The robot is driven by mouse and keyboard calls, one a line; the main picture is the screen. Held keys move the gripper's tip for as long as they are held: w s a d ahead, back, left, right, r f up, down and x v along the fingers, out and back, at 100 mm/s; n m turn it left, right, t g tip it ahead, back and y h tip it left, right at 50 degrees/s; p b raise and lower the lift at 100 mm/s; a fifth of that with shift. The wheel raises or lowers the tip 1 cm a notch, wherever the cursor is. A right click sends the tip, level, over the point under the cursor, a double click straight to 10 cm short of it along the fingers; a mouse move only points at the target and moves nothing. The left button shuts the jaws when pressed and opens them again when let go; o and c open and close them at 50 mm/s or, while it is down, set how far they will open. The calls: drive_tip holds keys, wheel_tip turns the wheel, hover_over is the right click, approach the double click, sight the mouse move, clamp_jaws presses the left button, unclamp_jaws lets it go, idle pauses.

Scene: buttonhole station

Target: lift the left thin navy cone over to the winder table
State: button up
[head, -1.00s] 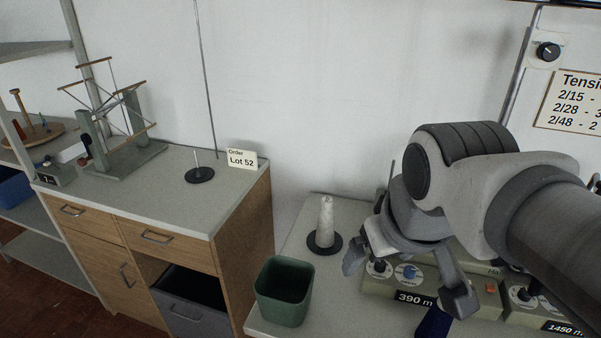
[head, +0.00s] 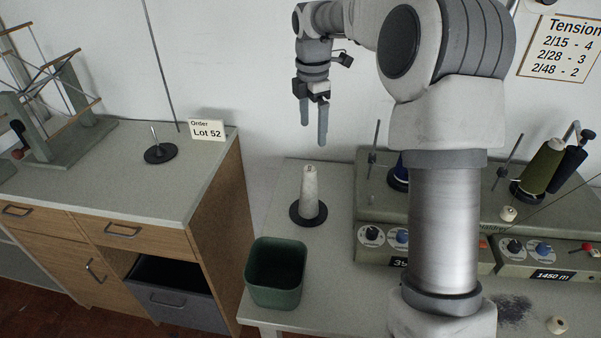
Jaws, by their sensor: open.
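My gripper (head: 313,132) is open and empty, its fingers pointing down. In the picture it is just above a pale grey-white cone (head: 310,190) that stands upright on a round black base. A blue cone (head: 399,172) shows in part at the left grey machine, with the rest hidden behind my arm. I cannot tell which of these is the left thin navy cone.
A green bin (head: 275,273) stands at the front of the pale table. The left wooden cabinet's top (head: 140,190) holds a black-based spindle (head: 160,151), a yarn swift (head: 50,105) and a Lot 52 sign (head: 207,129). A gap separates cabinet and table.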

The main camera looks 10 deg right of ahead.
drive_tip(key=n, duration=0.2)
hover_over(311, 169)
wheel_tip(311, 169, down, 4)
wheel_tip(311, 169, down, 11)
drive_tip(key=shift+f+b, duration=0.1)
drive_tip(key=shift+b, duration=0.65)
drive_tip(key=shift+w+a+f, duration=0.1)
drive_tip(key=shift+f, duration=1.4)
drive_tip(key=shift+w+a+f, duration=0.1)
drive_tip(key=shift+f, duration=1.35)
drive_tip(key=shift+c, duration=0.3)
drive_tip(key=c, duration=1.3)
wheel_tip(311, 169, up, 13)
drive_tip(key=p, duration=0.3)
drive_tip(key=shift+r, duration=0.1)
drive_tip(key=shift+c, duration=0.2)
drive_tip(key=shift+r+p, duration=0.75)
drive_tip(key=shift+p, duration=0.2)
drive_tip(key=shift+f, duration=0.1)
